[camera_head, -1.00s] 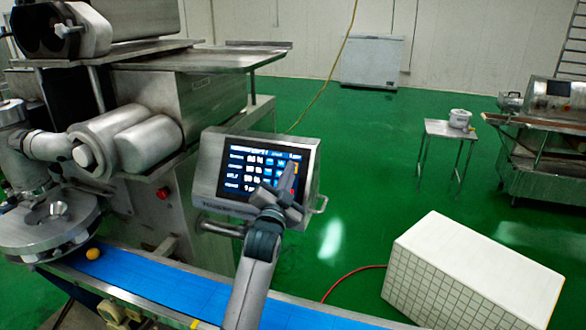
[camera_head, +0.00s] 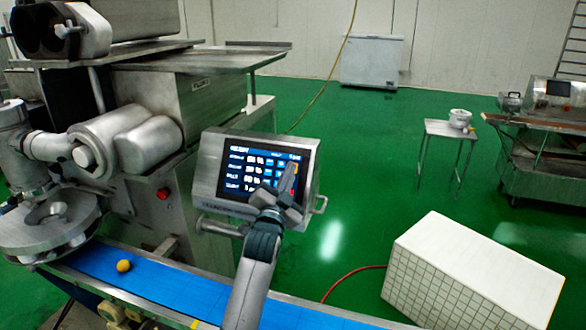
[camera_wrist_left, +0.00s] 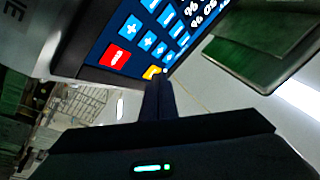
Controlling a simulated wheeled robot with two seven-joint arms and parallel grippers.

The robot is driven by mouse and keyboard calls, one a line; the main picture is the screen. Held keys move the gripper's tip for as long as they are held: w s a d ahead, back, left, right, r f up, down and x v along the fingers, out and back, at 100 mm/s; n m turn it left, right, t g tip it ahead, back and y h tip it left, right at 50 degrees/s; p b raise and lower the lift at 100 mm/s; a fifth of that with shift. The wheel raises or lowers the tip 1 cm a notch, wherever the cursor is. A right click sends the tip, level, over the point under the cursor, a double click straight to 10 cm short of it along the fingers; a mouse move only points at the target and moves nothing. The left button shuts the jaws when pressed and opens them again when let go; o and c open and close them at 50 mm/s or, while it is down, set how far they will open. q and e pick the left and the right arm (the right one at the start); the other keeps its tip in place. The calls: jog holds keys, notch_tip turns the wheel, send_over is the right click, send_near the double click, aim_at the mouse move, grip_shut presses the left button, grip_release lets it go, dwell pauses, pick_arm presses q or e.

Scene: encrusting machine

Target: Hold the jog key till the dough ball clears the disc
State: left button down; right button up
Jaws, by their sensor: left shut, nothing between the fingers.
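The dough ball (camera_head: 124,266) is small and orange-yellow. It sits on the blue conveyor belt (camera_head: 180,288), with a strip of belt between it and the round metal disc (camera_head: 45,232) in the head view. My left gripper (camera_head: 289,178) is shut and empty, its fingertips at the right side of the control screen (camera_head: 256,166). In the left wrist view the closed fingers (camera_wrist_left: 157,88) point at a yellow key (camera_wrist_left: 153,72) at the screen's corner, near a red key (camera_wrist_left: 116,56). The tips partly hide the yellow key; I cannot tell if they press it. My right gripper is out of view.
The encrusting machine (camera_head: 205,103) fills the left, with a red button (camera_head: 163,193) on its side. A white box (camera_head: 470,275) stands on the green floor at lower right. A small table (camera_head: 452,132) and a chest freezer (camera_head: 371,61) stand farther back.

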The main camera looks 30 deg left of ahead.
pick_arm(q)
jog(key=shift+s+d+r+p, duration=0.15)
jog(key=shift+s+r+p, duration=0.2)
jog(key=shift+s+p, duration=0.2)
jog(key=s+p, duration=0.1)
jog(key=s+r+p, duration=0.1)
jog(key=s+d+r+p, duration=0.1)
jog(key=s+p, duration=0.1)
jog(key=shift+s+r, duration=0.1)
jog(key=shift+r, duration=0.15)
dwell(0.4)
dwell(0.4)
